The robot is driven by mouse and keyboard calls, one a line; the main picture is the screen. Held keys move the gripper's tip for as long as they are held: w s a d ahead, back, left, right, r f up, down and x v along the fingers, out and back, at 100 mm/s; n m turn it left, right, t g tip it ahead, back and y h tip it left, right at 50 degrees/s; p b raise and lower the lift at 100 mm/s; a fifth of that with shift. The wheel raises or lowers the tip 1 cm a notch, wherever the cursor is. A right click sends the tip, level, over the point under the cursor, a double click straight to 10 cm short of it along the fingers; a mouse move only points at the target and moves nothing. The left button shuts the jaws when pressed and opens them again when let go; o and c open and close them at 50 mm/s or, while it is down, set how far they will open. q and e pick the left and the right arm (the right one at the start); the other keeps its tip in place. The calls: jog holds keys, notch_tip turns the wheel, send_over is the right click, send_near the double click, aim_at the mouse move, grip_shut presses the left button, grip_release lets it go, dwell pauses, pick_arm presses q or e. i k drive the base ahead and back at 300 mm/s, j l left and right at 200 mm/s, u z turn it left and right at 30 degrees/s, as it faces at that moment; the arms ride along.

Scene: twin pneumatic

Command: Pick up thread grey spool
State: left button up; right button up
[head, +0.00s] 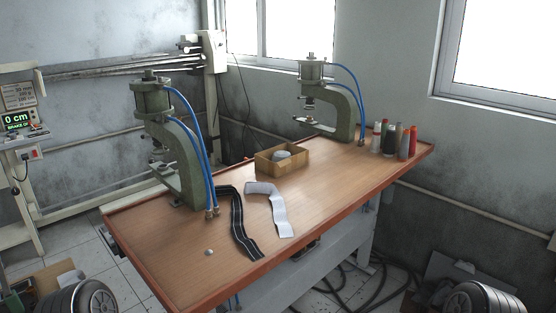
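Several thread spools stand upright in a tight group at the right end of the wooden table (300,190). A grey spool (390,142) stands in the group, among dark, red and orange-red ones. The spools are small in the picture, and neighbours partly overlap, so the exact outline of the grey one is hard to tell. Neither of my grippers is in view, and nothing touches the spools.
Two green pneumatic presses with blue hoses stand on the table, one at left (179,160) and one at the back (344,115), near the spools. A cardboard box (268,166), a black strip (240,225) and a white strip (279,215) lie between. The front right tabletop is clear.

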aim_at(278, 155)
jog(key=i+l, duration=0.2)
jog(key=l, duration=0.3)
jog(key=i+l, duration=0.2)
jog(key=l, duration=0.35)
jog(key=i+l+u, duration=0.1)
jog(key=l, duration=0.4)
jog(key=i+l, duration=0.25)
jog(key=l, duration=0.3)
jog(key=i+l, duration=0.15)
jog(key=l, duration=0.35)
jog(key=i+l+u, duration=0.1)
jog(key=l, duration=0.45)
jog(key=i+l, duration=0.25)
jog(key=l, duration=0.3)
jog(key=i+l, duration=0.15)
jog(key=l, duration=0.4)
jog(key=u, duration=0.05)
